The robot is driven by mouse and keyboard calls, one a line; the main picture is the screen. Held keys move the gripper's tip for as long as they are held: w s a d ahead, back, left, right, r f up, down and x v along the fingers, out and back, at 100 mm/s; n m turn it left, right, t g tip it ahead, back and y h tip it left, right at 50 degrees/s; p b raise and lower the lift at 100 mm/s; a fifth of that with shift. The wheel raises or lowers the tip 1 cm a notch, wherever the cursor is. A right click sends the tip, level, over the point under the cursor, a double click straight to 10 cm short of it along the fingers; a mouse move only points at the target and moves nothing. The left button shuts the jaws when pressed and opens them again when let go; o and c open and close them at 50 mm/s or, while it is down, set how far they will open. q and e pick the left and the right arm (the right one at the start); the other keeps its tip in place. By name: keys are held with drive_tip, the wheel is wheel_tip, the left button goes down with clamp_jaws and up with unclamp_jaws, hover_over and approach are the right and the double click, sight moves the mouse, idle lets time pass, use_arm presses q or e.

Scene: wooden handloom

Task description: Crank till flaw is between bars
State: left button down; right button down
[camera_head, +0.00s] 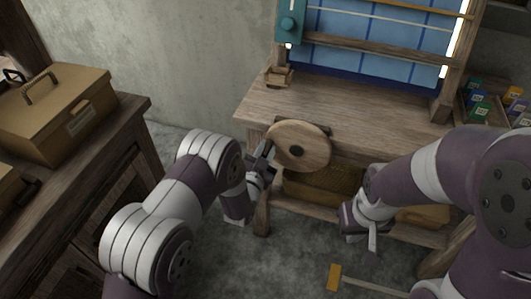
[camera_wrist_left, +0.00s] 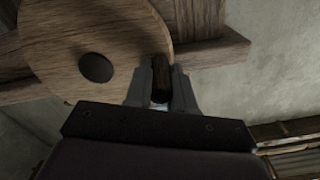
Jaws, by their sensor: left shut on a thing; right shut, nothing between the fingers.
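The round wooden crank wheel (camera_head: 305,146) with a dark hub is mounted on the front of the loom. My left gripper (camera_head: 264,158) is at the wheel's left rim. In the left wrist view my left gripper (camera_wrist_left: 160,85) is shut on the dark crank handle (camera_wrist_left: 160,75), beside the wheel (camera_wrist_left: 60,50). The blue cloth (camera_head: 375,62) hangs in the loom frame behind wooden bars (camera_head: 370,50). I cannot make out a flaw on the cloth. My right gripper (camera_head: 370,238) is shut and empty, low in front of the loom.
The loom's wooden tabletop (camera_head: 350,108) is mostly clear. A cabinet with a brown box (camera_head: 55,108) stands at the left. Small coloured packets (camera_head: 478,108) sit in a tray at the right. A tool with a yellow end (camera_head: 334,277) is low in front.

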use_arm(q)
drive_tip(key=r+m, duration=0.2)
drive_tip(key=shift+s+d+m+p, duration=0.1)
drive_tip(key=shift+d+m+p, duration=0.15)
drive_tip(key=shift+m+p, duration=0.05)
drive_tip(key=shift+d+r, duration=0.15)
drive_tip(key=shift+r, duration=0.2)
drive_tip(key=shift+r, duration=0.1)
drive_tip(key=c, duration=1)
unclamp_jaws()
drive_tip(key=shift+d, duration=0.1)
drive_tip(key=shift+o, duration=0.2)
drive_tip(key=v, duration=1.2)
drive_tip(key=shift+s+p, duration=0.4)
